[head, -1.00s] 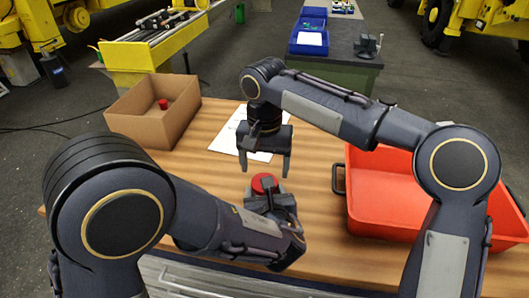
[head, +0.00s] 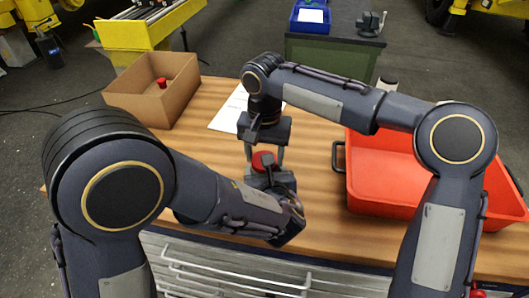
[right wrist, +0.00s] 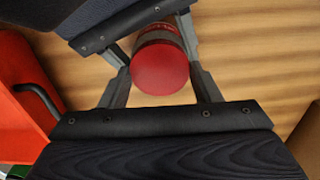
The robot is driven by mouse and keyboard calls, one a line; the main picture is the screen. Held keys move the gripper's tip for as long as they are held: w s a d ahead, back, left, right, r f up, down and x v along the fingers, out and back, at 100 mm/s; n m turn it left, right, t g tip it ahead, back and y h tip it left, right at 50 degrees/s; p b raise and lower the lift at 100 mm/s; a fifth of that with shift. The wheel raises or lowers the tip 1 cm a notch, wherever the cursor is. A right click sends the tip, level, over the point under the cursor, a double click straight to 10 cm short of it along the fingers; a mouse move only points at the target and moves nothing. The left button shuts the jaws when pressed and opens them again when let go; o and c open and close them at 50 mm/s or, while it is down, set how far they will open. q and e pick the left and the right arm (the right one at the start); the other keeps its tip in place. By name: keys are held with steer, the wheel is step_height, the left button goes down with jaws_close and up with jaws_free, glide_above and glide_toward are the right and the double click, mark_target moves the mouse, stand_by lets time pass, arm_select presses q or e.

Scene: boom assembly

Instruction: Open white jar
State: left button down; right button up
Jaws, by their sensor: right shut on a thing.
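My right gripper (head: 264,158) comes down from above and is shut on the lid, one finger on each side. My left gripper (head: 266,174) is low at the jar, with its fingers on either side of the body in the right wrist view. It looks shut on the jar; the jar's lower part is hidden.
A cardboard box (head: 128,102) with a red-topped item (head: 162,83) stands at the back left. White paper (head: 226,115) lies behind my right gripper. A red-orange tote (head: 385,195) fills the right side. A small pale cylinder (head: 387,83) shows behind the tote.

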steer(key=n, duration=1.9)
steer(key=shift+r+n, duration=0.1)
steer(key=shift+n, duration=0.3)
steer(key=n, duration=1.2)
steer(key=shift+n, duration=0.3)
steer(key=n, duration=0.4)
steer(key=shift+n, duration=0.4)
steer(key=n, duration=1)
steer(key=o, duration=1.1)
steer(key=shift+c, duration=0.2)
